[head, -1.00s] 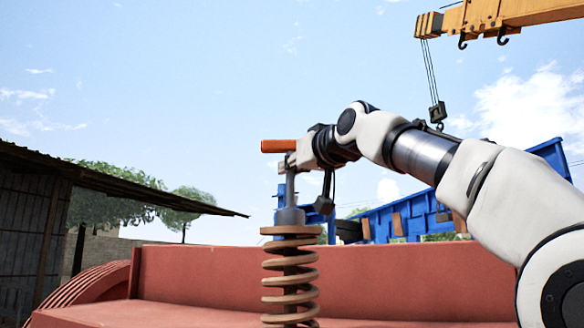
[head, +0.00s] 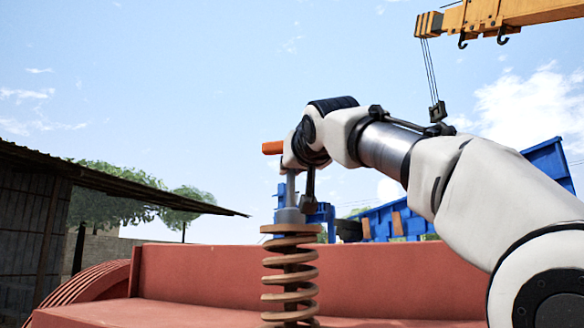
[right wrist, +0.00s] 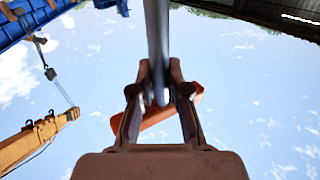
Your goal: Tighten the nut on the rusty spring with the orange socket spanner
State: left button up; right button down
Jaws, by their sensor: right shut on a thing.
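The rusty spring (head: 290,280) stands upright in front of the red machine body. The orange socket spanner (head: 272,148) has an orange handle at the top and a grey shaft running down to a grey socket at the spring's top. The nut is hidden under the socket. My right gripper (head: 290,162) is shut on the spanner near its top, seen side-on in the head view. In the right wrist view the gripper's fingers (right wrist: 160,95) close around the grey shaft, with the orange handle (right wrist: 172,114) behind them. My left gripper is not in view.
The red crusher body (head: 400,280) fills the lower middle. Blue machinery (head: 385,222) stands behind it. A yellow crane boom (head: 500,15) with a hanging hook (head: 438,112) is at the upper right. A shed (head: 40,220) stands at left. Open sky surrounds the handle.

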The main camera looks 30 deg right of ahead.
jog(key=m+g+h, duration=0.1)
jog(key=h, duration=0.1)
jog(key=m+h, duration=0.2)
jog(key=shift+w+a+g, duration=0.1)
jog(key=shift+g, duration=0.3)
jog(key=shift+h+p, duration=0.35)
jog(key=shift+h, duration=0.15)
jog(key=shift+m+g+h, duration=0.5)
jog(key=shift+m+h, duration=0.2)
jog(key=shift+m+g+h+p, duration=1.1)
jog(key=shift+g+h+p, duration=0.2)
jog(key=shift+h, duration=0.1)
jog(key=shift+w+f+m+g+h+p, duration=0.1)
jog(key=shift+m+g+h+p, duration=0.8)
jog(key=shift+m+g+p, duration=0.3)
jog(key=shift+f+n+b, duration=0.15)
jog(key=shift+n+b, duration=0.15)
